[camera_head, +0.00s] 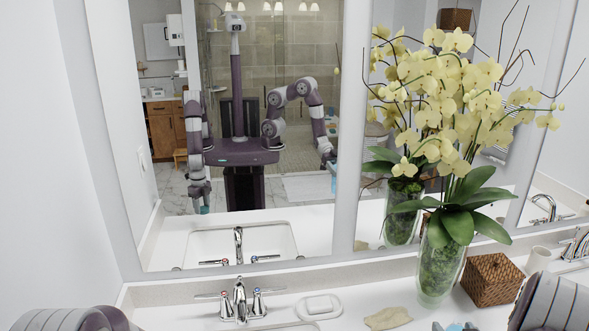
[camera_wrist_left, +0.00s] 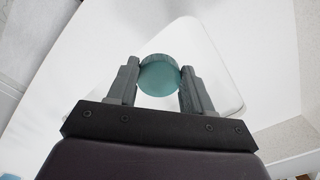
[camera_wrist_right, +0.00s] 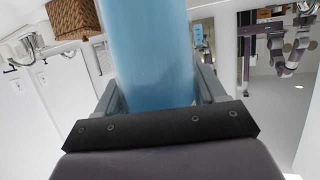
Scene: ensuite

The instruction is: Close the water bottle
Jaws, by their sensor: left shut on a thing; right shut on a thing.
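The bottle (camera_wrist_right: 150,45) is a translucent blue cylinder in the right wrist view. My right gripper (camera_wrist_right: 156,90) is shut around its side, one finger on each side. Its top lies outside that view. A round teal cap (camera_wrist_left: 160,76) is pinched between the fingertips of my left gripper (camera_wrist_left: 158,70) in the left wrist view. The cap is apart from the bottle. In the head view only my arms show at the lower corners; a small blue patch at the bottom edge is too cut off to identify surely. The mirror reflects both arms, well apart.
A white counter (camera_head: 390,292) holds a faucet (camera_head: 240,299), a soap dish (camera_head: 319,306), a beige cloth (camera_head: 388,318), a tall orchid vase (camera_head: 438,268) and a woven box (camera_head: 490,279). The large mirror (camera_head: 290,150) stands behind. A wall (camera_head: 45,150) bounds the left.

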